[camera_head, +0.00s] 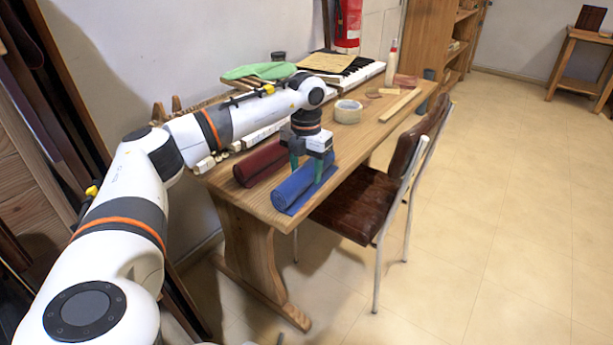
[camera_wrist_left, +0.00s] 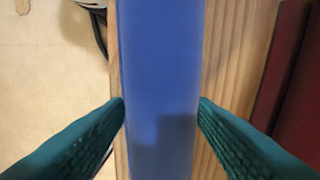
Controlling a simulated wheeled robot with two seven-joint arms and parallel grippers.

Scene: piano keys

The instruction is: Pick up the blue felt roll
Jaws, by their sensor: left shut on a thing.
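The blue felt roll (camera_head: 303,186) lies along the front edge of the wooden table. My left gripper (camera_head: 307,172) is over it, pointing down, with its green fingers on either side of the roll. In the left wrist view the blue roll (camera_wrist_left: 160,75) runs top to bottom between the two green fingertips (camera_wrist_left: 161,108), which press against its two sides. The gripper is shut on the roll. The roll looks to be at table height; I cannot tell whether it touches the top. My right gripper is not in view.
A dark red roll (camera_head: 260,163) lies beside the blue one, and also shows in the left wrist view (camera_wrist_left: 300,90). A tape roll (camera_head: 348,111), keyboard (camera_head: 357,75) and green cloth (camera_head: 258,71) are farther back. A brown chair (camera_head: 352,206) stands at the table's front.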

